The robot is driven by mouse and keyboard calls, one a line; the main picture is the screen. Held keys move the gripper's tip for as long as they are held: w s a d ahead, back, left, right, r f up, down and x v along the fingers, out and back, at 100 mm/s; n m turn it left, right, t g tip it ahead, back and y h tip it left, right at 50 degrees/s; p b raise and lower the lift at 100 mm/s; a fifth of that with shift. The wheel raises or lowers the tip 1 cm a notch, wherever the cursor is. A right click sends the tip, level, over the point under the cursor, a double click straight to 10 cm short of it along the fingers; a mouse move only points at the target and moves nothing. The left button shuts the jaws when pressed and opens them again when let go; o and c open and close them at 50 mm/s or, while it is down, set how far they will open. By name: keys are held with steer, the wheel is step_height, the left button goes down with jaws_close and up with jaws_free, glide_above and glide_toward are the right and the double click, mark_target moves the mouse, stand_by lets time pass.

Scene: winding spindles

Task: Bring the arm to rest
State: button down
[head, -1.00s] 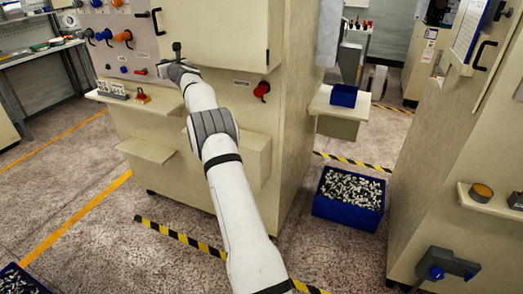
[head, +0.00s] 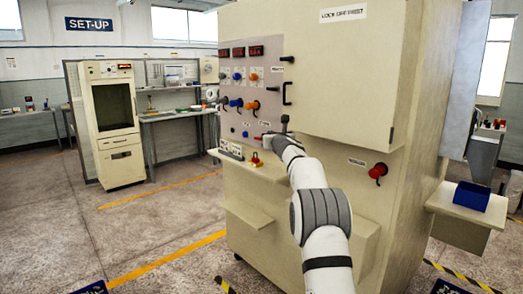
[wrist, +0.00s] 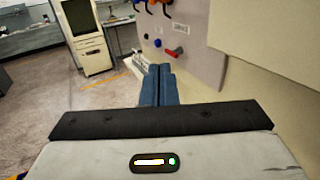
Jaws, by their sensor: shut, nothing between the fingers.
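My white arm reaches forward in the head view, with dark ribbed joints along it. My gripper (head: 266,139) is at its far end, small in the head view, in front of the lower part of the machine's control panel (head: 245,92). In the wrist view my gripper (wrist: 158,72) shows two blue-grey fingers side by side, shut with nothing between them. The fingers point past the panel's left side, toward the floor and the far cabinet. The fingers look clear of the panel.
A beige machine (head: 345,85) with a door and red knob (head: 378,171) stands close by the arm. A shelf (head: 255,165) juts out beneath the panel. A blue bin (head: 472,196) sits on a side shelf. A beige cabinet (head: 118,165) stands farther left, with open floor before it.

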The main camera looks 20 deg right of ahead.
steer(key=s+a+r+n+g+y+b, duration=0.1)
steer(key=s+a+r+n+g+y, duration=0.2)
steer(key=s+a+n, duration=0.85)
steer(key=s+a+f+n+g+y+p, duration=0.1)
steer(key=s+a+f+n+g, duration=0.1)
steer(key=s+a+n, duration=0.35)
steer(key=s+a+f+n+g+y+p, duration=0.1)
steer(key=s+a+f+n+y, duration=0.15)
steer(key=s, duration=0.65)
steer(key=s+d+f+n+g+h+p, duration=0.1)
steer(key=s+f+n, duration=0.4)
steer(key=s, duration=0.7)
steer(key=s+d+f+n+g+h+p, duration=0.1)
steer(key=s+f+n+g+h, duration=0.2)
steer(key=s, duration=0.9)
steer(key=s+d+f+n+g+h+p, duration=0.1)
steer(key=s+f+n+g+h, duration=0.1)
steer(key=s+f+n+g, duration=0.3)
steer(key=s+f+n, duration=0.3)
steer(key=s+n, duration=0.1)
steer(key=s, duration=0.3)
steer(key=shift+s+d+p, duration=0.2)
steer(key=shift+p, duration=0.2)
